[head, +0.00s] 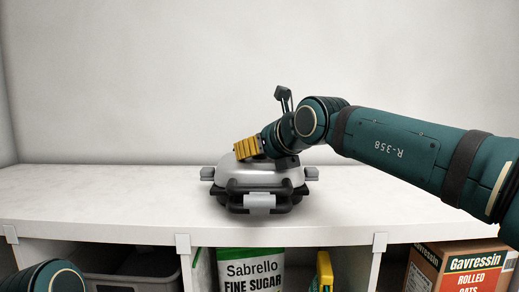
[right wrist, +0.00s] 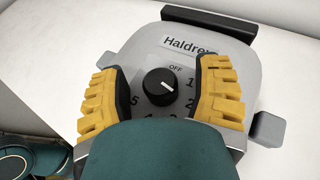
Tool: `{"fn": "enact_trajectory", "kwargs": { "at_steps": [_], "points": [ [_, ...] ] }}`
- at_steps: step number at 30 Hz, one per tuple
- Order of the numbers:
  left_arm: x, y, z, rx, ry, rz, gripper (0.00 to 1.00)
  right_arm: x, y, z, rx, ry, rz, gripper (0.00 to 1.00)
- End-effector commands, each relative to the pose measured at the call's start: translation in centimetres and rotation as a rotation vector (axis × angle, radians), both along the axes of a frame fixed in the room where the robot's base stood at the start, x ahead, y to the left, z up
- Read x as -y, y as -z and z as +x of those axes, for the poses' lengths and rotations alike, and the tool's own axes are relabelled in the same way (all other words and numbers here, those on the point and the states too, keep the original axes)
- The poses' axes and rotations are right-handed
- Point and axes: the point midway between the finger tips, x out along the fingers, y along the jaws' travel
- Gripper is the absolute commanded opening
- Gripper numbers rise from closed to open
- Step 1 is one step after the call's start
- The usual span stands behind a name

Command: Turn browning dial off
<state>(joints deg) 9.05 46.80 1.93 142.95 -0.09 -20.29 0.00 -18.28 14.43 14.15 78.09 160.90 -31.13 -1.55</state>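The appliance (head: 262,174), a silver rounded body with dark sides and a latch, stands on the white shelf top. In the right wrist view its top face (right wrist: 207,47) carries a round black browning dial (right wrist: 160,87), with an OFF label above and numbers around it. The dial's white mark points to the upper right, seemingly between OFF and 1. My right gripper (right wrist: 165,98) is open, its yellow fingers on either side of the dial, apart from it. It also shows over the appliance in the head view (head: 248,148), where the dial is hidden. My left gripper is out of view.
The white shelf top (head: 100,200) is clear on both sides of the appliance. Below it are a grey bin (head: 135,283), a Sabrello sugar bag (head: 250,268), a yellow item (head: 324,270) and a Gavressin oats box (head: 460,270). A plain wall stands behind.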

Motion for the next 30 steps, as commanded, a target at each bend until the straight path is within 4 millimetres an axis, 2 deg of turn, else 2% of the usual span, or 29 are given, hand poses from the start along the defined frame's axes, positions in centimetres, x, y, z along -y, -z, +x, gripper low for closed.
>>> {"fn": "enact_trajectory", "kwargs": {
  "at_steps": [8, 15, 24, 30],
  "points": [
    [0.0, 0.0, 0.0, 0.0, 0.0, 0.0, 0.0, 0.7, -0.6, -0.9, 0.003, 0.002, 0.002, 0.63],
    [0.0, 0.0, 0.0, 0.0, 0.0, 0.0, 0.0, 2.7, -2.2, -4.2, 0.003, 0.003, 0.001, 0.63],
    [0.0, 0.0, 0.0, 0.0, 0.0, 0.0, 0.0, 3.7, -2.8, -5.7, 0.0, 0.001, 0.0, 0.63],
    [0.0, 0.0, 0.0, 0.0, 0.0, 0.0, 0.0, 3.7, -2.9, -5.9, 0.0, 0.0, 0.0, 0.63]
  ]
}}
